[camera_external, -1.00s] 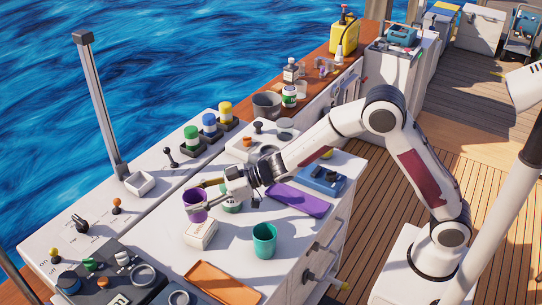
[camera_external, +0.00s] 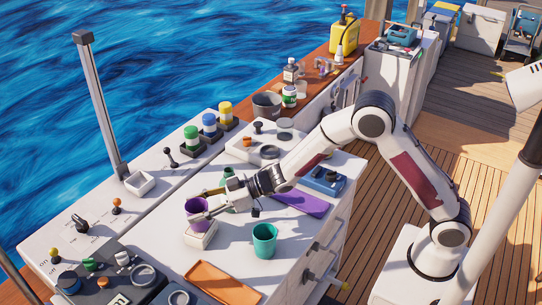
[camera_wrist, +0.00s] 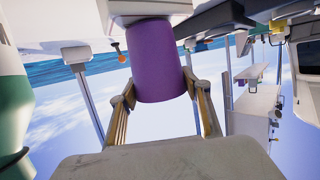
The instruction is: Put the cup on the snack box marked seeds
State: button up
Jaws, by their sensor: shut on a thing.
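The purple cup (camera_external: 196,208) is upright between the fingers of my gripper (camera_external: 206,204), which is shut on it. A small white box (camera_external: 201,236) is directly below the cup; its marking is too small to read. The cup's base is at the top of the box, touching or very nearly so. In the wrist view, which is upside down, the cup (camera_wrist: 158,62) is between the fingers (camera_wrist: 162,112), with its base against or close to a pale surface (camera_wrist: 150,8). A teal cup (camera_external: 264,242) stands apart to the right on the white counter.
An orange tray (camera_external: 222,284) lies in front and a purple tray (camera_external: 300,203) lies behind to the right. A blue device (camera_external: 323,180) is at the back right. Knobs and control panels line the left side. The counter around the teal cup is clear.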

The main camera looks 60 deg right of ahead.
jog(key=shift+f, duration=0.1)
jog(key=o, duration=1.1)
jog(key=shift+d, duration=0.1)
jog(key=shift+s+d+r, duration=0.15)
jog(key=shift+s+r, duration=0.05)
jog(key=shift+r, duration=0.05)
jog(key=v, duration=1.1)
jog(key=shift+s+d+r, duration=0.1)
jog(key=shift+s, duration=0.05)
jog(key=shift+r, duration=0.1)
